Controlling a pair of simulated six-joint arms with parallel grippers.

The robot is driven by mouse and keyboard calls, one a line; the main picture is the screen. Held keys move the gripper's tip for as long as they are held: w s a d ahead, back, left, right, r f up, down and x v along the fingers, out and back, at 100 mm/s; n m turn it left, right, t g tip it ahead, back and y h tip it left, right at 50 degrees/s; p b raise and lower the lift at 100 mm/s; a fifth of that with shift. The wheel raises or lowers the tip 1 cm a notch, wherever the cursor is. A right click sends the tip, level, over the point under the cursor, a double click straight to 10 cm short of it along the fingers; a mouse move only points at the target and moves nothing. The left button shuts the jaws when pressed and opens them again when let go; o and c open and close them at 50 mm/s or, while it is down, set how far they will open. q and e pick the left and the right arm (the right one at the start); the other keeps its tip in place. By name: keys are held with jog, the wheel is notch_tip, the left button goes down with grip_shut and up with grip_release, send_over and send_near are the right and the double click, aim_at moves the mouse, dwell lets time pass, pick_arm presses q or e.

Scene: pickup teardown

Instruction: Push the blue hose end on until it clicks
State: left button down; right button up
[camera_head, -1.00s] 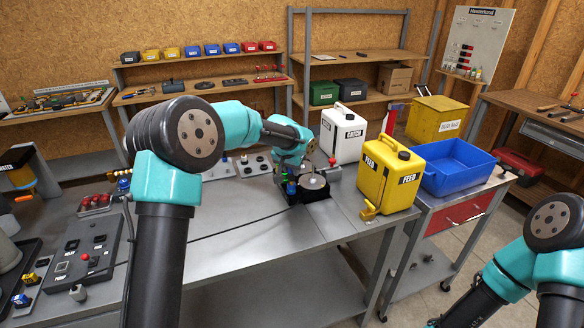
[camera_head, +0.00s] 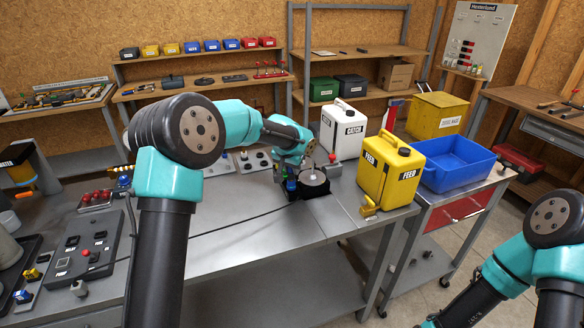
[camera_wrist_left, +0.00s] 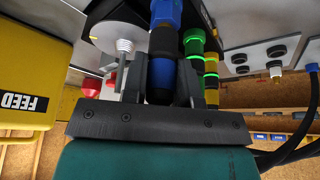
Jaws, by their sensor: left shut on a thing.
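In the left wrist view the blue hose end (camera_wrist_left: 163,42) stands upright between the two fingers of my left gripper (camera_wrist_left: 160,85). The fingers are shut on its dark lower part. Its blue upper part meets the dark fixture at the top of the picture; whether it is fully seated cannot be told. In the head view my left gripper (camera_head: 291,178) is at the dark fixture on the bench, and a bit of the blue hose end (camera_head: 291,185) shows there. Beside it are green-ringed connectors (camera_wrist_left: 194,47) and a pale round disc (camera_head: 313,177). My right gripper is out of view.
The yellow FEED can (camera_head: 388,172) stands close to the right of the fixture, with the white CATCH can (camera_head: 343,132) behind. A blue bin (camera_head: 457,165) is farther right. A control box (camera_head: 82,250) sits at the left. The front middle of the bench (camera_head: 250,240) is clear.

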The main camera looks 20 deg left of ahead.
pick_arm(q)
jog(key=shift+f, duration=0.5)
dwell(0.9)
jog(key=c, duration=0.8)
grip_release()
jog(key=shift+r, duration=0.1)
jog(key=v, duration=1.7)
